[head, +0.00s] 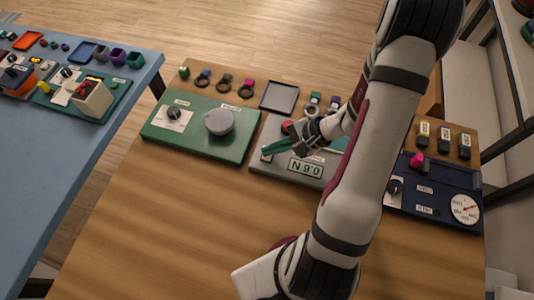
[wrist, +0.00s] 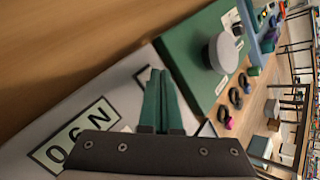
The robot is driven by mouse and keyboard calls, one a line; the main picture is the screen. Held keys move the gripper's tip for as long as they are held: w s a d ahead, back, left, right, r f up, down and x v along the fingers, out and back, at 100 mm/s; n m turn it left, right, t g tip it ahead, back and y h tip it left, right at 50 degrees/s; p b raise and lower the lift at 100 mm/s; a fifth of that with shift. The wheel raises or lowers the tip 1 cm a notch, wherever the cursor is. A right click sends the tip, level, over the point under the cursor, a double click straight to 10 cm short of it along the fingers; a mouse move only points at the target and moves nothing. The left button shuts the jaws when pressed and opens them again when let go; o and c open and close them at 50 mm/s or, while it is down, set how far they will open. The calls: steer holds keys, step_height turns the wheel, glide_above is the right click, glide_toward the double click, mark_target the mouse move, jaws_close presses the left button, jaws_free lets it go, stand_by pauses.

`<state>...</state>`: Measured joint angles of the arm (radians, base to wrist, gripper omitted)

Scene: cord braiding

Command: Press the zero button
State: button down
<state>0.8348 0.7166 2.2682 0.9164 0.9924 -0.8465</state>
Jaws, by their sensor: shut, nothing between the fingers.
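The grey panel (head: 262,176) in the middle of the table carries a display (head: 306,168) reading N90. My gripper (head: 267,152) is shut and empty, with its green fingers together at the panel's left end, over a small pale patch with a dark edge. I cannot tell whether the fingertips touch it. No zero button can be picked out; the fingers may hide it. A red knob or button (head: 287,127) stands at the panel's back, near the wrist. In the wrist view the shut fingers (wrist: 159,76) point past the display (wrist: 75,137) towards a pale, dark-edged label (wrist: 142,77).
A green panel (head: 205,146) with a grey round knob (head: 219,121) stands just left. A dark blue panel (head: 455,204) with a dial (head: 465,209) is right. A black tray (head: 279,97) and several rings lie behind. The table's front is clear.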

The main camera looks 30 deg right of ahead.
mark_target(272, 156)
steer(key=shift+f, duration=0.4)
stand_by(0.6)
steer(key=shift+r, duration=0.8)
steer(key=shift+r, duration=2.5)
